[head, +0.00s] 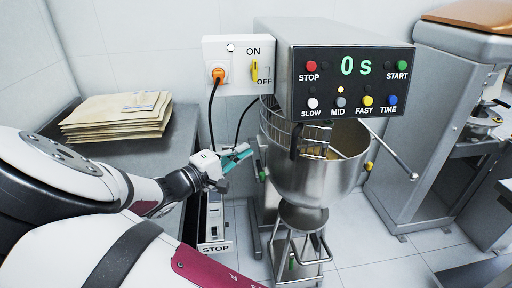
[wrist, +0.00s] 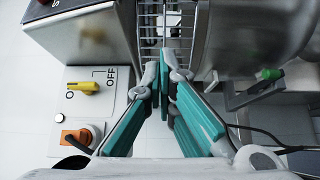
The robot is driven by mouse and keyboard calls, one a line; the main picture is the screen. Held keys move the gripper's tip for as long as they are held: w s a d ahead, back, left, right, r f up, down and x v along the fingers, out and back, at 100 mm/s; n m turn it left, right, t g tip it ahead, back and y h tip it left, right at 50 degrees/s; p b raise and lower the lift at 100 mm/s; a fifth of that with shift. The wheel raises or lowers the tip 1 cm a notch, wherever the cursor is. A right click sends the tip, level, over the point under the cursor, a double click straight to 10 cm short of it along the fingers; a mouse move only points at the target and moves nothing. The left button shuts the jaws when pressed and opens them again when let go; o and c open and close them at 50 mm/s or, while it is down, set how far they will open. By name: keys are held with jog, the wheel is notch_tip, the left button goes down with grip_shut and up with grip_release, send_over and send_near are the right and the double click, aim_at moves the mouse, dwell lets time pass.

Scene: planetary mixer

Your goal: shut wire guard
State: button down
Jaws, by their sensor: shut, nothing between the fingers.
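The planetary mixer has a steel bowl (head: 308,182) below its head. The wire guard (head: 278,124), a curved cage of thin bars, shows on the left side of the bowl rim, with a dark upright part (head: 296,141) at its front edge. The front right of the bowl's mouth is uncovered. My gripper (head: 245,153) is left of the bowl, its teal fingers shut and empty, pointing toward the guard. In the wrist view, the wire guard's bars (wrist: 147,24) lie just beyond the fingertips (wrist: 165,68); contact cannot be told.
The control panel (head: 350,82) reads 0 s above the bowl. A wall switch box (head: 238,64) with an orange plug and cables is behind my gripper. A steel table (head: 112,160) with paper sacks (head: 105,115) stands left. A lever (head: 392,160) sticks out at the right.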

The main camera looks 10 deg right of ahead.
aim_at(290, 135)
jog(key=shift+w+d+p, duration=0.4)
jog(key=shift+w+d, duration=0.05)
jog(key=shift+d, duration=1.25)
jog(key=shift+w+d+p, duration=0.45)
jog(key=shift+w+d, duration=0.05)
jog(key=shift+d, duration=1.25)
jog(key=shift+w+d+p, duration=0.4)
jog(key=shift+w+d, duration=0.05)
jog(key=shift+d, duration=1.25)
